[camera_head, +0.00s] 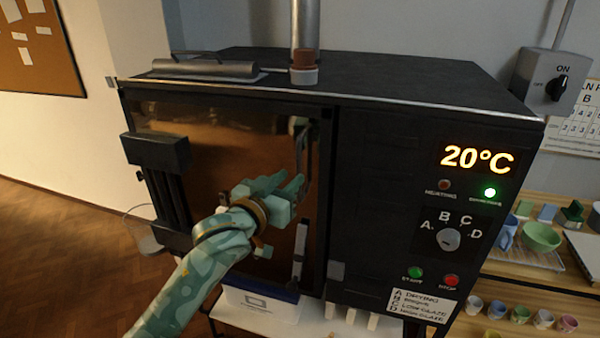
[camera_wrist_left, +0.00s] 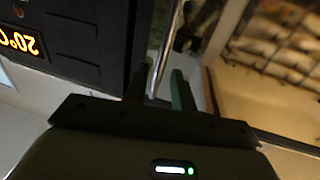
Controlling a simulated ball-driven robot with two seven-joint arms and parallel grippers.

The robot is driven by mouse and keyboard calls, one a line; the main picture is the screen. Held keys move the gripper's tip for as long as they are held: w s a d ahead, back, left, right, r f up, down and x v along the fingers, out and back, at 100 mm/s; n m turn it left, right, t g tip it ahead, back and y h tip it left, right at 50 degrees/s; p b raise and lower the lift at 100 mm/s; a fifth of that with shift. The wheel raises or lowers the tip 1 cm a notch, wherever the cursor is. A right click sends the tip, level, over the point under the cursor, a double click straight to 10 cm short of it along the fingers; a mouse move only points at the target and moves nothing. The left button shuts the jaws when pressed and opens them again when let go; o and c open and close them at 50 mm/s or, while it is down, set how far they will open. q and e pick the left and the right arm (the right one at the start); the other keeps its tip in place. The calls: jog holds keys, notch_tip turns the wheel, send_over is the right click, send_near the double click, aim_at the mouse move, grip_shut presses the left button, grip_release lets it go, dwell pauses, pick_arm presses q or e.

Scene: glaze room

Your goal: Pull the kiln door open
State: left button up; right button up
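The black kiln has a dark glass door (camera_head: 190,135) on its left half, and the door looks shut. A slim metal door handle (camera_head: 304,160) stands upright along the door's right side. My left gripper (camera_head: 290,186) is in front of the door, close to the handle's lower part. In the left wrist view the handle (camera_wrist_left: 160,65) runs down between the two fingers (camera_wrist_left: 161,92). The fingers are apart, with a gap visible beside the bar. Whether either finger touches it is unclear. My right gripper is in neither view.
The control panel with a glowing 20°C display (camera_head: 476,158) and a dial (camera_head: 449,239) is right of the door. A wooden shelf (camera_head: 540,283) with cups and bowls stands at the right. The floor (camera_head: 60,240) at the left is clear.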

aim_at(298, 170)
pick_arm(q)
jog(key=b+x, duration=0.1)
jog(key=x, duration=0.4)
jog(key=shift+w+d, duration=0.1)
jog(key=shift+w, duration=0.05)
jog(key=shift+c, duration=0.4)
grip_shut()
